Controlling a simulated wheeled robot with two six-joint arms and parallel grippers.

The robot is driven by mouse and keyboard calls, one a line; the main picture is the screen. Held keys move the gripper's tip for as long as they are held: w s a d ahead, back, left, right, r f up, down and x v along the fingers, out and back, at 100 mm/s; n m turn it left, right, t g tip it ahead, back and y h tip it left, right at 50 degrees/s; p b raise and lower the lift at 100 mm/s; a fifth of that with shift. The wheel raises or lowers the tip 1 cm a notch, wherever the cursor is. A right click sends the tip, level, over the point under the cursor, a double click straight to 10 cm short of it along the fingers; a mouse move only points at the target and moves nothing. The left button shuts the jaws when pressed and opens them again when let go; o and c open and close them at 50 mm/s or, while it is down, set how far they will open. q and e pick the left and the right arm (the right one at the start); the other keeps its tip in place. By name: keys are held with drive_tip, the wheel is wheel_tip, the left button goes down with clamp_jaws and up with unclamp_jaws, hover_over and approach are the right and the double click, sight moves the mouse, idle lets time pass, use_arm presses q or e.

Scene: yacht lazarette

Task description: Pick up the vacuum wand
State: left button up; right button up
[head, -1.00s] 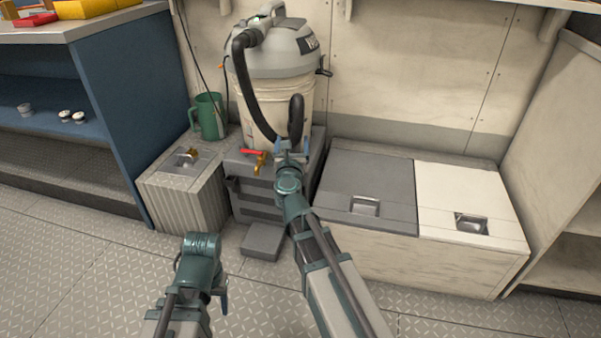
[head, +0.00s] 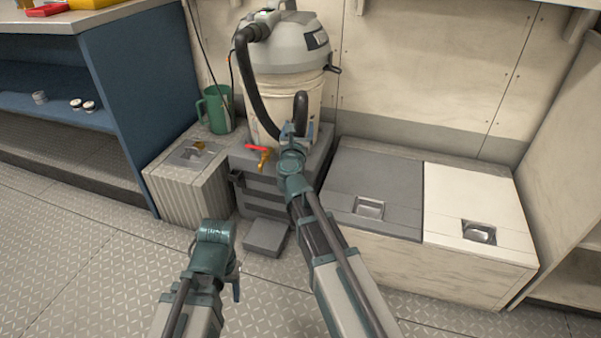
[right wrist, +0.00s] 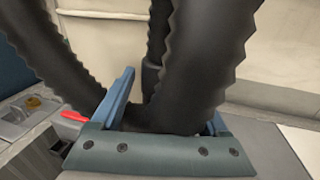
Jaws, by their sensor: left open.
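The wand is hard to tell apart from the ribbed black vacuum hose (head: 259,100); an upright black tube (head: 300,108) stands in front of the vacuum's white bucket. My right gripper (head: 293,134) is at the foot of that tube. In the right wrist view its blue fingers lie either side of a ribbed black tube (right wrist: 205,60); contact and grip are unclear. A smooth dark piece (right wrist: 151,80) shows behind it. My left gripper (head: 234,284) hangs low over the floor, apart from these things, open, partly hidden by its own wrist.
The grey-topped vacuum (head: 285,45) stands on a grey box (head: 265,185) with a red-handled valve (head: 257,150). A ribbed box (head: 187,190) with a green jug (head: 217,109) is left. A low locker (head: 375,190) is right. Clear floor (head: 80,270) lies at lower left.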

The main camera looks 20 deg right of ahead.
clamp_jaws()
drive_tip(key=shift+r, duration=0.15)
wheel_tip(320, 180, up, 28)
drive_tip(key=p, duration=2.8)
